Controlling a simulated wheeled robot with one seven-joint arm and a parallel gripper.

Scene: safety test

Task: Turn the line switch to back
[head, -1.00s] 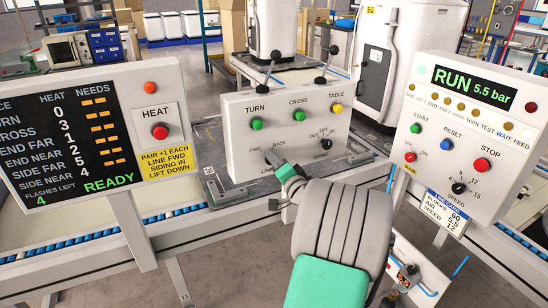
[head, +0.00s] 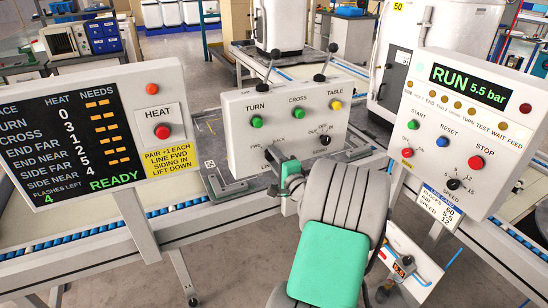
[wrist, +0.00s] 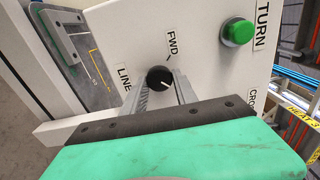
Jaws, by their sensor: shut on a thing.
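The line switch is a black round knob (wrist: 159,78) with a white pointer mark, on the pale control box (head: 236,140). In the wrist view it sits between the "LINE" and "FWD" labels, and its mark points toward the lower right, away from "FWD". My gripper (wrist: 164,90) is shut on the knob, with grey fingers on either side of it. In the head view my gripper (head: 272,160) reaches the box's lower left and hides the knob.
A green TURN button (head: 257,121) sits above the switch, with CROSS (head: 297,114) and TABLE (head: 337,105) buttons to its right. A black IN/OUT knob (head: 325,140) is right of my gripper. Display panels stand left (head: 80,140) and right (head: 470,130).

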